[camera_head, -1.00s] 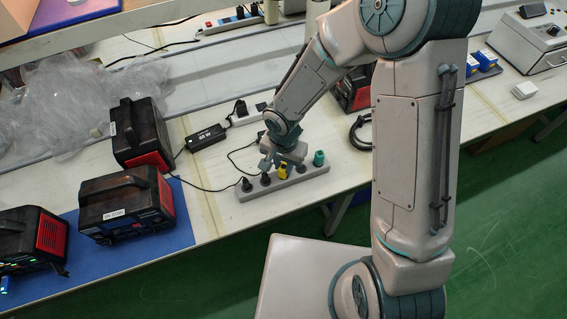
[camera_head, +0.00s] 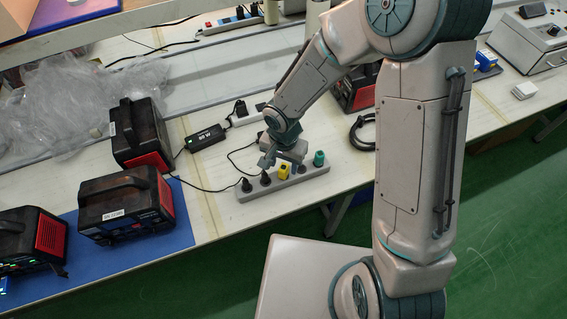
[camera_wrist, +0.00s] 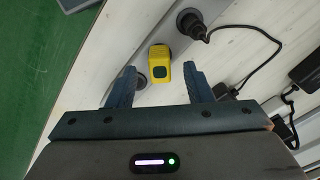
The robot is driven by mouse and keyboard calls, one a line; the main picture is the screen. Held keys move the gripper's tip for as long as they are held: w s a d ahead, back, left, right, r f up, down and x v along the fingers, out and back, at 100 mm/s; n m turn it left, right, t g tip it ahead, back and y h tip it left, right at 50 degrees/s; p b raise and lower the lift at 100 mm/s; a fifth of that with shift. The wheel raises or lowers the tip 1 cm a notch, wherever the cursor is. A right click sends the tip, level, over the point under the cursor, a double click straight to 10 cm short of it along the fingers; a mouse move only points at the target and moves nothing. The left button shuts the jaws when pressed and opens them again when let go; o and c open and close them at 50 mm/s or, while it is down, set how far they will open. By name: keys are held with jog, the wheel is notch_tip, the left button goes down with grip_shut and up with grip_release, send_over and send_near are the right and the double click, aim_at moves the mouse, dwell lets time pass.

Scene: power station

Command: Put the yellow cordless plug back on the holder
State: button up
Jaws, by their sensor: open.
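The yellow plug (camera_head: 284,171) stands on the grey holder strip (camera_head: 312,176) on the bench, between dark plugs or sockets and a green plug. It also shows in the wrist view (camera_wrist: 159,63), on the strip just beyond the fingertips. My gripper (camera_head: 279,164) is above the strip, just behind the yellow plug. A round socket shows near the left finger. The plug's base is hidden.
A green plug (camera_head: 319,158) stands at the strip's right end and a black plug (camera_head: 246,185) with a cable at its left. A black adapter (camera_head: 205,138) and black-red chargers (camera_head: 128,203) lie to the left. A coiled black cable (camera_head: 362,132) lies to the right.

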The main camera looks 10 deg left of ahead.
notch_tip(320, 180, up, 13)
jog(key=shift+f, duration=0.15)
jog(key=shift+d, duration=0.1)
jog(key=s+d+r+n+t, duration=0.1)
jog(key=s+d+r, duration=0.1)
jog(key=d+r, duration=0.2)
jog(key=s+d+r+n+t, duration=0.1)
jog(key=s+d+r, duration=0.2)
jog(key=d, duration=0.8)
jog(key=s+d+r+t, duration=0.1)
jog(key=s+d+r, duration=0.2)
jog(key=d+r, duration=0.2)
jog(key=shift+d+n, duration=0.4)
jog(key=shift+d, duration=0.8)
jog(key=shift+s, duration=0.1)
jog(key=shift+r, duration=0.1)
jog(key=shift+c, duration=1.1)
